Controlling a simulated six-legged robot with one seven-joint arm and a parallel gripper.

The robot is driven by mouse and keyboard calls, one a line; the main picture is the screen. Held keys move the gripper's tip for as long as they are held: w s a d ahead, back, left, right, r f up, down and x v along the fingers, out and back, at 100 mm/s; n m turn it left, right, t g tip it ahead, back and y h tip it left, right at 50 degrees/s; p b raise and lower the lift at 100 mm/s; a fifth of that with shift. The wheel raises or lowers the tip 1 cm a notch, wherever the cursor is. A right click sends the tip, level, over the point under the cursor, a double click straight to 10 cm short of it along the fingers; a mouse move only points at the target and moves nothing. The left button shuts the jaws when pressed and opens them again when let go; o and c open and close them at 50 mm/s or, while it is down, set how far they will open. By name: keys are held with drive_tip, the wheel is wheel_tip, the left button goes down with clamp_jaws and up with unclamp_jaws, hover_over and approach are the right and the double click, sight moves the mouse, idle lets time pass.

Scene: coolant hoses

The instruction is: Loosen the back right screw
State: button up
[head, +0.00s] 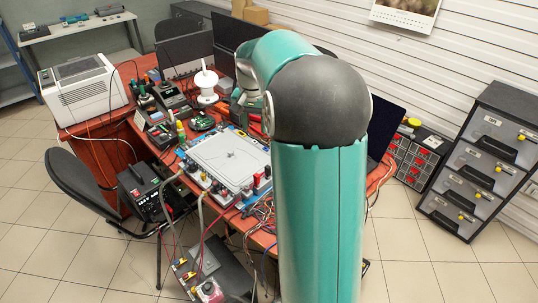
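A pale flat plate (228,158) with a blue edge lies on the red-brown desk (95,165). Small fittings and connectors stand along its near edge, with red ones (262,180) at its right end. Grey hoses (202,212) run from its near side down to a unit below. No single screw can be made out at this size, the back right one included. My teal arm, with a dark grey joint, rises in front of the desk and bends over its far side. It hides the desk right of the plate. My gripper is not visible; the arm's far end is partly hidden.
A white printer (83,88) stands at the desk's left, with monitors (185,55) at the back. Tools and devices (172,95) crowd behind the plate. A black chair (85,190) and a power unit (142,190) stand left. Cabinets (485,165) stand right; tiled floor is open around.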

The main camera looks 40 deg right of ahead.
drive_tip(key=w+d+f+m+g, duration=0.1)
drive_tip(key=w+d+f+m, duration=0.15)
drive_tip(key=d+f, duration=0.7)
drive_tip(key=shift+m+y, duration=0.3)
drive_tip(key=shift+m, duration=0.05)
drive_tip(key=f, duration=0.4)
drive_tip(key=d+f, duration=0.1)
drive_tip(key=f, duration=0.7)
drive_tip(key=shift+s+d+f, duration=0.2)
drive_tip(key=shift+s+f, duration=0.15)
drive_tip(key=shift+s, duration=0.05)
clamp_jaws()
